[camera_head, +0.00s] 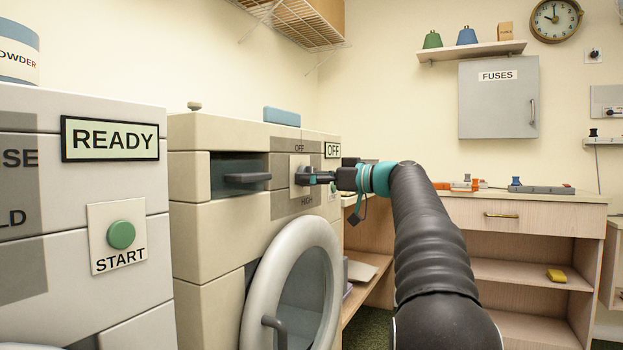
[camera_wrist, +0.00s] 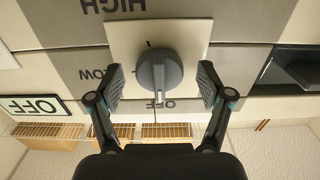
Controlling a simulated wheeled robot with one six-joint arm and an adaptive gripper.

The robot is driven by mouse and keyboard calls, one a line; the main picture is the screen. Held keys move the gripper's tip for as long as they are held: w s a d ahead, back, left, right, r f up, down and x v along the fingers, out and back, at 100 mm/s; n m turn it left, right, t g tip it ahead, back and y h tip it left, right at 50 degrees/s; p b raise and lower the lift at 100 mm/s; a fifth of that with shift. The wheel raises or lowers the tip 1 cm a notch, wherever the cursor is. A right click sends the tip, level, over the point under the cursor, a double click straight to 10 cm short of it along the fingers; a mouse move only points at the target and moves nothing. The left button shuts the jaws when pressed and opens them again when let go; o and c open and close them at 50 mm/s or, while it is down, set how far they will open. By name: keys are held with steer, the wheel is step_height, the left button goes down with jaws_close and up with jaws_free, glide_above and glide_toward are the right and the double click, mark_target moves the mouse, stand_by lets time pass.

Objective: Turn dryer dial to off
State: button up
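The dryer dial (camera_wrist: 160,72) is a round grey knob with a raised grip bar on a pale square plate (camera_wrist: 190,35). The wrist view is upside down. The bar's white mark points toward the printed OFF label (camera_wrist: 160,104); LOW and HIGH are also printed around the dial. In the head view, my gripper (camera_head: 322,177) partly hides the dial.
A round dryer door (camera_head: 262,280) is below the dial. A dark slot handle (camera_head: 246,178) is left of it. A washer (camera_head: 60,255) with a green START button (camera_head: 121,235) stands at the left. A wooden counter (camera_head: 540,210) is at the right.

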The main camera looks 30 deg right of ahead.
steer(key=shift+d, duration=0.1)
steer(key=v, duration=1.2)
stand_by(0.4)
